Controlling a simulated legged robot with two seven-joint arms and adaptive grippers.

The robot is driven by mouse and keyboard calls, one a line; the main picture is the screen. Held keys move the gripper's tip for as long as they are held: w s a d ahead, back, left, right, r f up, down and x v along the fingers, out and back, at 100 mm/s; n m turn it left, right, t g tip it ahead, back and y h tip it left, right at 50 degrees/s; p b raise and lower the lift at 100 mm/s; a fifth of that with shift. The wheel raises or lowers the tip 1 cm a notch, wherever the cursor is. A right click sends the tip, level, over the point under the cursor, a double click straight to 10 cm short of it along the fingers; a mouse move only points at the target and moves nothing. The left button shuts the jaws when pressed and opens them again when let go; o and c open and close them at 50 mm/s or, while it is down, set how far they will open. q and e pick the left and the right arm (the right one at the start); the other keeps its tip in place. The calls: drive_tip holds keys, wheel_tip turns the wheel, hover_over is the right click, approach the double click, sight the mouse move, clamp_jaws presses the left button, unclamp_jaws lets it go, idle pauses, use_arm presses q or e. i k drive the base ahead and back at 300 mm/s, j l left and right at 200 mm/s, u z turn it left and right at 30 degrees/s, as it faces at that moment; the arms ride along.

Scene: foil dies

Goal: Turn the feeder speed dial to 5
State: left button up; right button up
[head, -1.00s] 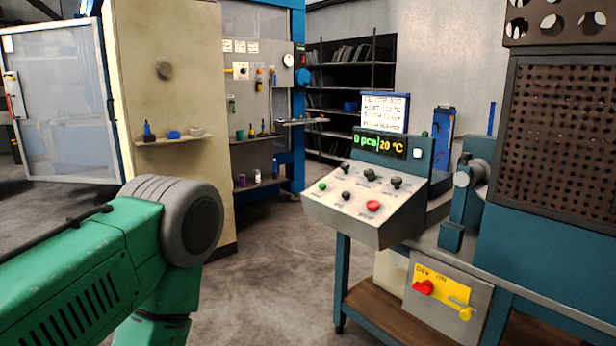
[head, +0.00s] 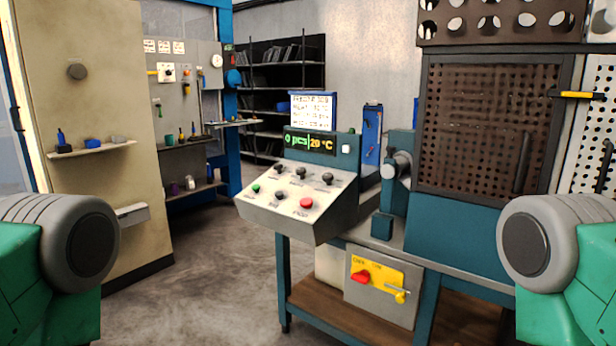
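The sloped control panel (head: 292,205) stands near the middle of the head view on a blue-framed machine. It carries several small black knobs, among them one at the upper right (head: 328,179), one at the upper middle (head: 301,173) and one at the lower middle (head: 280,195). A green button (head: 256,188) and a red button (head: 306,203) are also on it. The labels are too small to read, so I cannot tell which knob is the feeder speed dial. Green and grey parts of both my arms show at the left and right edges; neither gripper is in view.
A display (head: 310,144) above the panel reads 0 pcs and 20 °C. Below is a yellow plate (head: 378,280) with a red switch. A perforated brown guard (head: 488,125) stands at right. A beige cabinet (head: 95,200) stands at left. The floor (head: 215,285) left of the machine is clear.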

sight(278, 167)
drive_tip(key=i+j+z, duration=0.75)
drive_tip(key=i+j, duration=0.35)
drive_tip(key=j, duration=0.15)
